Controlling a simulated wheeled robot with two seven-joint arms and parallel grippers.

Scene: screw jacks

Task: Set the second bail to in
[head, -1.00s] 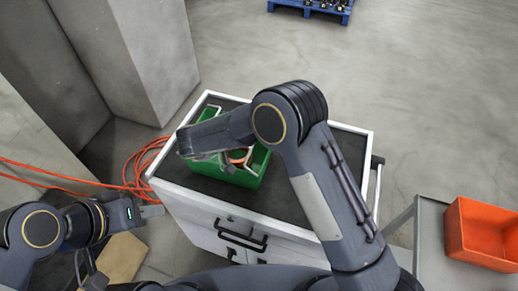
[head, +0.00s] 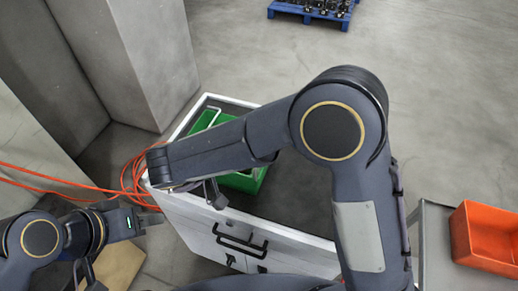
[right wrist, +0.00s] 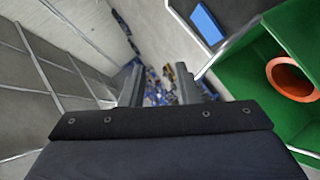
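The green box (head: 246,180) stands on the dark top of the white cabinet, mostly covered by my right arm in the head view. The right wrist view shows the green box (right wrist: 240,75) at the right, with an orange ring (right wrist: 293,79) inside. A pale bar (head: 216,113) runs along the box's far left part; I cannot tell whether it is a bail. No second bail can be made out. My right gripper (right wrist: 158,88) has its fingers apart with nothing between them, beside the box. My left gripper (head: 149,217) is left of the cabinet, its opening unclear.
The white cabinet (head: 190,212) has black drawer handles (head: 241,240) on its front. Orange cable (head: 132,180) lies on the floor at left. An orange bin (head: 485,240) stands at right. A blue pallet (head: 313,12) is far back. Grey pillars stand at left.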

